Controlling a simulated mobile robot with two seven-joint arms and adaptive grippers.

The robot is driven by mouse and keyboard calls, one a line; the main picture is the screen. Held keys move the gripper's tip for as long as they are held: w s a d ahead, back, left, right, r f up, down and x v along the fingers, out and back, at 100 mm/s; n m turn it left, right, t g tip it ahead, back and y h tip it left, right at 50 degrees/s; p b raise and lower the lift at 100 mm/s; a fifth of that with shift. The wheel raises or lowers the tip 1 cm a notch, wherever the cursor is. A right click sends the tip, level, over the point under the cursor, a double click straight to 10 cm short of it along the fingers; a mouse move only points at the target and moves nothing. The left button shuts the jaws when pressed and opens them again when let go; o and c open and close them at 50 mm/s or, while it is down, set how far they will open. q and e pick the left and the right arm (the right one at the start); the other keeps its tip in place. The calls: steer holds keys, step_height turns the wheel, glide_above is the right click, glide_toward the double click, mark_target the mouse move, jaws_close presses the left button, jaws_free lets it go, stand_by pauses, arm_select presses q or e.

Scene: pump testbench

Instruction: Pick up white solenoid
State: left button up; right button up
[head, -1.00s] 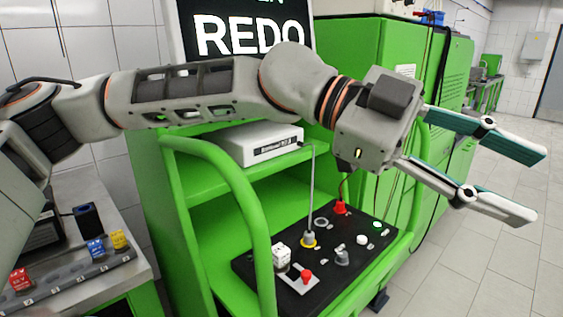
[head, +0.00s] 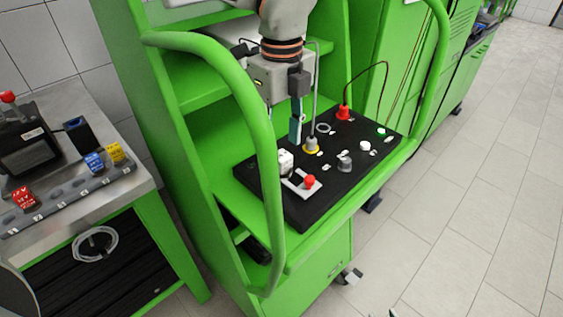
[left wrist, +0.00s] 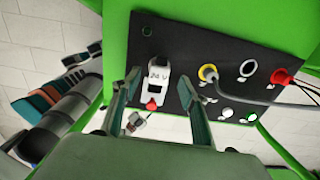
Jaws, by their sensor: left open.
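The white solenoid (head: 286,162) is a small white block standing near the left corner of a black panel (head: 262,188). In the left wrist view the solenoid (left wrist: 158,76) shows "24 V" on its face. My left gripper (head: 284,138) is open and points down just above the panel at the solenoid. In the left wrist view the open fingers (left wrist: 159,84) show on both sides of the solenoid, with gaps beside it. I cannot tell how far down they reach. One finger is mostly hidden in the head view. My right gripper is not seen.
A red knob (head: 309,181) is beside the solenoid. A yellow-based connector (head: 311,147) with a cable and a red plug (head: 343,112) stand farther right. The green cart handle (head: 262,150) passes close on the left. A bench (head: 150,178) holds blue, yellow and red blocks.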

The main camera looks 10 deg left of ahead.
mark_target(281, 153)
arm_select(q)
steer(key=shift+a+f, duration=0.1)
steer(key=shift+f, duration=2.25)
jaws_close()
steer(key=shift+r, duration=0.2)
